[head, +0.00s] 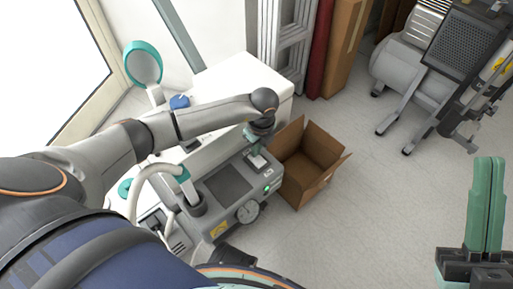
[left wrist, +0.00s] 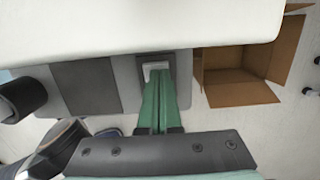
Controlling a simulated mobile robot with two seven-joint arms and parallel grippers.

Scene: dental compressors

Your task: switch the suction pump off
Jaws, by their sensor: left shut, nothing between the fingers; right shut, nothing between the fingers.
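The suction pump (head: 228,187) is a grey unit on the left of the head view, with a dark panel on top, a round gauge (head: 248,211) and a lit green light (head: 267,188) on its front. A pale rocker switch (head: 259,162) sits on its top at the right end. My left gripper (head: 255,148) is shut and empty, its fingertips right at the switch. In the left wrist view the green fingertips (left wrist: 157,85) meet the near edge of the white switch (left wrist: 155,66); contact is unclear. My right gripper (head: 485,165) is shut and empty, far right above the floor.
An open cardboard box (head: 310,165) stands beside the pump, on its right. A white cabinet (head: 235,80) is behind the pump. A compressor (head: 425,65) stands at the upper right. Floor between box and right gripper is clear.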

